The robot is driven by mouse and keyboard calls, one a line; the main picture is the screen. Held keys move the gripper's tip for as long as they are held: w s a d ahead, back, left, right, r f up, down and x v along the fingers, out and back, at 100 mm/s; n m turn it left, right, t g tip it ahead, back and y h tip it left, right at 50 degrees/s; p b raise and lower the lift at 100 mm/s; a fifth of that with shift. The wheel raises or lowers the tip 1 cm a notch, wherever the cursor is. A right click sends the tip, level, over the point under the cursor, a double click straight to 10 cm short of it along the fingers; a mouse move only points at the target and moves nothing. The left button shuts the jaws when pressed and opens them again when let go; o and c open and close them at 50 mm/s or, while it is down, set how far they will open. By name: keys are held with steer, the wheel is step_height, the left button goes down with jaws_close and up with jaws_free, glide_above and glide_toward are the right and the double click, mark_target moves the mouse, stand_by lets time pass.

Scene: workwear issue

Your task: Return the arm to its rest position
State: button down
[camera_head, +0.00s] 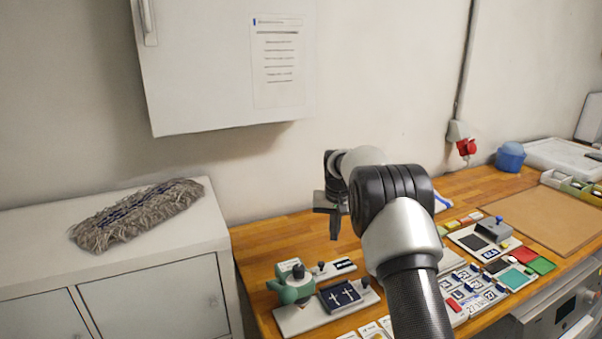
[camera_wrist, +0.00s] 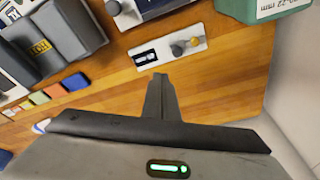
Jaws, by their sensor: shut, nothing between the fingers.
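My arm reaches up from the lower right in the head view and bends over the wooden worktop (camera_head: 262,242). My gripper (camera_head: 335,222) hangs at its end, pointing down above the back part of the worktop. In the wrist view my gripper (camera_wrist: 161,82) has its fingers together with nothing between them. Bare wood shows below the fingertips, and the gripper appears clear of the items on the worktop. My forearm hides part of the worktop's middle in the head view.
A green device (camera_head: 291,284) and a dark stamp plate (camera_head: 340,295) stand at the worktop's front left. Cards and pads (camera_head: 470,290) fill the area right of my arm. A wall cabinet (camera_head: 215,65) hangs above left; a mop head (camera_head: 135,215) lies on a low cabinet (camera_head: 110,255).

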steer(key=s+d+r+t, duration=0.1)
steer(key=s+r+t, duration=0.1)
steer(key=s+r, duration=2)
steer(key=s+f+n+t, duration=0.1)
steer(key=s+f, duration=0.1)
steer(key=s, duration=2.2)
steer(key=shift+d, duration=0.4)
